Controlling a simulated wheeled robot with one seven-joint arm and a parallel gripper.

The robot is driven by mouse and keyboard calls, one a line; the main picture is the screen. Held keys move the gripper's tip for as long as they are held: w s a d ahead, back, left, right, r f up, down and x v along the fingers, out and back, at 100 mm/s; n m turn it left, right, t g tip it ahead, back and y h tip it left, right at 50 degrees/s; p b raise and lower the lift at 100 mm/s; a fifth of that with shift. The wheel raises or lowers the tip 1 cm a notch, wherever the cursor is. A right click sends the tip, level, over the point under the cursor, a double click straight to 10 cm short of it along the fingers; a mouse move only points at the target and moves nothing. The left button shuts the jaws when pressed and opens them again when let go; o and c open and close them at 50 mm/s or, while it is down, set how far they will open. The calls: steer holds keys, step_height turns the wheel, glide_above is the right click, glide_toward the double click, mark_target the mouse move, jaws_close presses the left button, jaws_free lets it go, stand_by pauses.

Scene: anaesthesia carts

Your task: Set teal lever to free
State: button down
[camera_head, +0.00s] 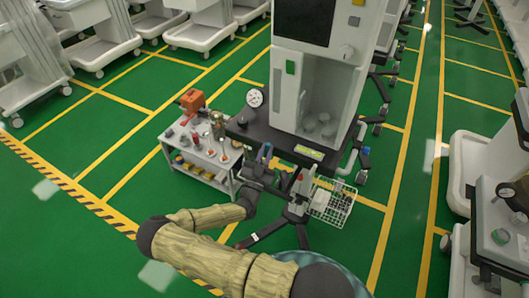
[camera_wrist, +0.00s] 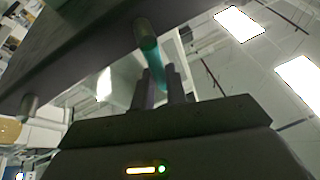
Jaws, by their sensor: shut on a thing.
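The teal lever (camera_wrist: 151,50) hangs below the dark underside of the cart's work surface (camera_wrist: 80,50) in the wrist view. Its lower part runs down between the two fingers of my gripper (camera_wrist: 160,82), which is shut on it. In the head view my gripper (camera_head: 264,163) is at the front edge of the dark work surface of the central anaesthesia cart (camera_head: 322,100).
A small trolley (camera_head: 205,160) with bottles, jars and an orange device (camera_head: 192,101) stands left of my gripper. A white wire basket (camera_head: 334,203) hangs to its right. Other carts line both sides. Green floor (camera_head: 80,215) is clear at the left.

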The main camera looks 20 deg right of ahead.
steer(key=shift+f, duration=0.1)
steer(key=c, duration=1.4)
jaws_free()
steer(key=shift+a, duration=0.1)
steer(key=b+v, duration=0.3)
steer(key=v, duration=1.4)
steer(key=shift+b, duration=0.35)
steer(key=shift+s, duration=0.15)
